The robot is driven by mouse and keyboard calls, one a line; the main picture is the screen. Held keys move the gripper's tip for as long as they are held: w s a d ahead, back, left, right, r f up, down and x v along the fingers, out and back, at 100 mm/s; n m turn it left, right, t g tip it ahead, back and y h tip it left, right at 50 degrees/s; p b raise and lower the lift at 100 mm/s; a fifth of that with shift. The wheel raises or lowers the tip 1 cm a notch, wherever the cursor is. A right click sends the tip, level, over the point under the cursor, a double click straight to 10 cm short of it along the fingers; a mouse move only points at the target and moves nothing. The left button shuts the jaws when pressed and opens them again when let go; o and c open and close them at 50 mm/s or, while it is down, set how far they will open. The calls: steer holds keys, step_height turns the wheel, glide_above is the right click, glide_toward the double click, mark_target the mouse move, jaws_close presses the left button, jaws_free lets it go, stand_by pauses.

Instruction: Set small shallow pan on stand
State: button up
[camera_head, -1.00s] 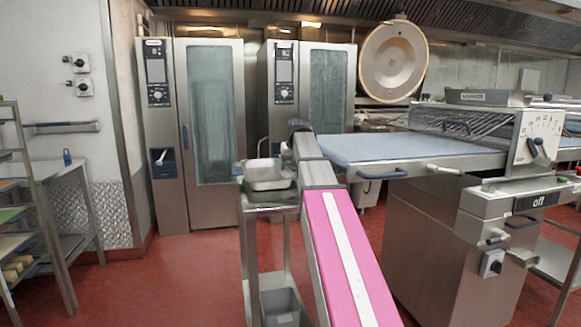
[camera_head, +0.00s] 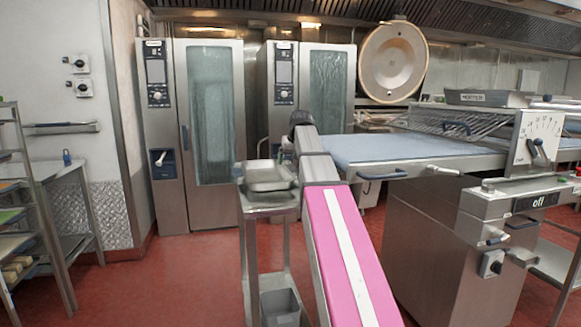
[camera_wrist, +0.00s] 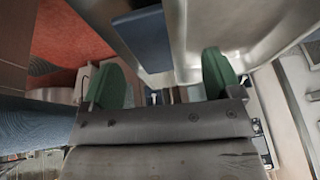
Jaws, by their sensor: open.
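A small shallow steel pan (camera_head: 268,172) sits on top of a narrow steel stand (camera_head: 270,208) left of centre in the head view. It looks level. My arm runs up just right of the stand, and its end is beside and beyond the pan, so my fingers are hidden in that view. In the wrist view my gripper (camera_wrist: 164,80) is open, its two green fingertips apart. I see no pan clearly held between them. A bare steel surface fills the upper right of the wrist view; I cannot tell what it belongs to.
A steel machine with a blue belt (camera_head: 400,148) stands right of my arm. Tall ovens (camera_head: 210,110) stand behind. A grey bin (camera_head: 281,307) is low in the stand. A shelf rack (camera_head: 30,220) is at far left. Red floor (camera_head: 185,280) is clear left of the stand.

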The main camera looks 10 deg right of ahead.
steer(key=v, duration=0.9)
steer(key=shift+s, duration=0.1)
